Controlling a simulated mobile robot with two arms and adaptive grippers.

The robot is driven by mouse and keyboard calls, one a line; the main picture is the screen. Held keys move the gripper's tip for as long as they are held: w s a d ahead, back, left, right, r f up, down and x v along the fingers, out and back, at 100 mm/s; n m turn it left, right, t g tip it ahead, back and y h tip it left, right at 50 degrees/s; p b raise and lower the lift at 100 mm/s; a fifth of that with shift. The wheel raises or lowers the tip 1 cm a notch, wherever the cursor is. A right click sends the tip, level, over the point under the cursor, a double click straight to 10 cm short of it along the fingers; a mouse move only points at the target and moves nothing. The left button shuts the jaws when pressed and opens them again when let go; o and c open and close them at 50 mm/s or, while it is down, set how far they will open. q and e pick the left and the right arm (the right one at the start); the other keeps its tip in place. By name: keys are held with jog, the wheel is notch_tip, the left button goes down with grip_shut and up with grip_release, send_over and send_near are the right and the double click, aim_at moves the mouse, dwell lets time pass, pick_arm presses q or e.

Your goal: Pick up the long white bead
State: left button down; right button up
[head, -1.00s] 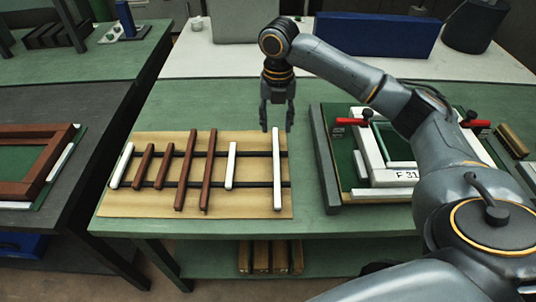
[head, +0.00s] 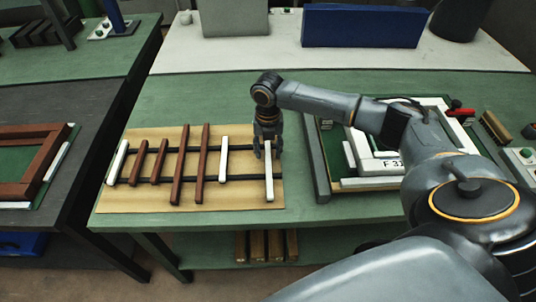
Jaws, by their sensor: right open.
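The long white bead (head: 269,184) is the rightmost strip on the tan board (head: 235,200), lying lengthwise from back to front across two dark bars. My right gripper (head: 267,155) is open, pointing down at the far half of this bead. Its fingers show to the left and right of the bead, with the bead's white between them. The gripper hides the bead's far end. I cannot tell how far down the fingertips reach. My left gripper is not in view.
Shorter white beads (head: 223,158) and several brown strips (head: 189,165) lie on the same board. To the right stands a fixture with a grey rail (head: 317,160) and a white frame (head: 385,165). A blue box (head: 362,27) stands at the back.

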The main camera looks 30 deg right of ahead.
grip_shut()
jog(key=shift+r, duration=0.15)
